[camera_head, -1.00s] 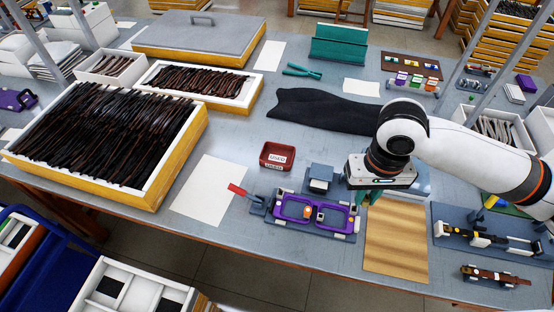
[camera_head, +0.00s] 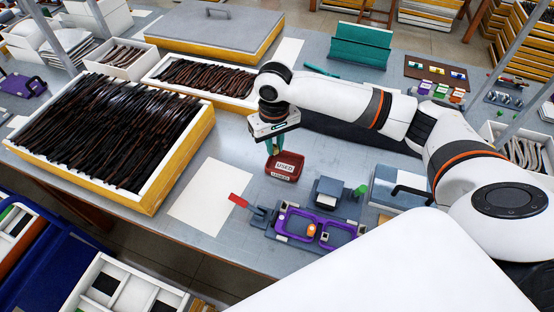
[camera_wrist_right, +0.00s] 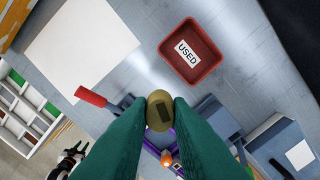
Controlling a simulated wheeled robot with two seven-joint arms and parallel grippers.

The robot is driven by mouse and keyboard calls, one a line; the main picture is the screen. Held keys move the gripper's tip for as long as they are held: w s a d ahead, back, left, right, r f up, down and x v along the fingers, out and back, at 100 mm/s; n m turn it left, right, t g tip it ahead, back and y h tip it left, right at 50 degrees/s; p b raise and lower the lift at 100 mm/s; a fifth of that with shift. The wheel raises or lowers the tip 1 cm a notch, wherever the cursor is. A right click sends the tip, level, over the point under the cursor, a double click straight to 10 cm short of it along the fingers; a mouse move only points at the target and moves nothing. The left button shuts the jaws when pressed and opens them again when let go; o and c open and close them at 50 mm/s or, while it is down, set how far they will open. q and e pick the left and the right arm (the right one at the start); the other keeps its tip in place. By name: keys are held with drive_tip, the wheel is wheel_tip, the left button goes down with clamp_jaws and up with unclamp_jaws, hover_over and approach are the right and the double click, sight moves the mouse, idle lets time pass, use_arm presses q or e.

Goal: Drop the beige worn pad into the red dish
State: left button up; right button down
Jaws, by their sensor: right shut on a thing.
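In the head view my right gripper (camera_head: 274,146) hangs just behind the red dish (camera_head: 286,167), above the table; the pad cannot be made out there. The red dish, labelled USED, lies on the table and also shows in the right wrist view (camera_wrist_right: 205,62), above and right of the pad, apart from it. My left gripper is in neither view.
A purple eyeglass frame (camera_head: 297,224) sits in a fixture in front of the dish, with a red-handled clamp (camera_head: 238,200) beside it. A white sheet (camera_head: 211,196) lies left. A large tray of dark frames (camera_head: 60,139) stands farther left. My right arm covers the right side.

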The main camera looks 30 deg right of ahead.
drive_tip(key=w+d+f+b, duration=0.1)
drive_tip(key=d+f+b, duration=0.1)
drive_tip(key=f, duration=0.2)
drive_tip(key=w+d+f+b, duration=0.1)
drive_tip(key=d+f+b, duration=0.2)
drive_tip(key=f, duration=0.2)
drive_tip(key=w+d+f+b, duration=0.1)
drive_tip(key=d+f+b, duration=0.1)
drive_tip(key=f, duration=0.3)
drive_tip(key=shift+w+d+f+b, duration=0.25)
drive_tip(key=shift+w+d+b, duration=0.1)
drive_tip(key=shift+w+d, duration=0.05)
drive_tip(key=shift+r, duration=0.1)
drive_tip(key=c, duration=1.3)
unclamp_jaws()
drive_tip(key=shift+o, duration=0.2)
wheel_tip(320, 180, up, 12)
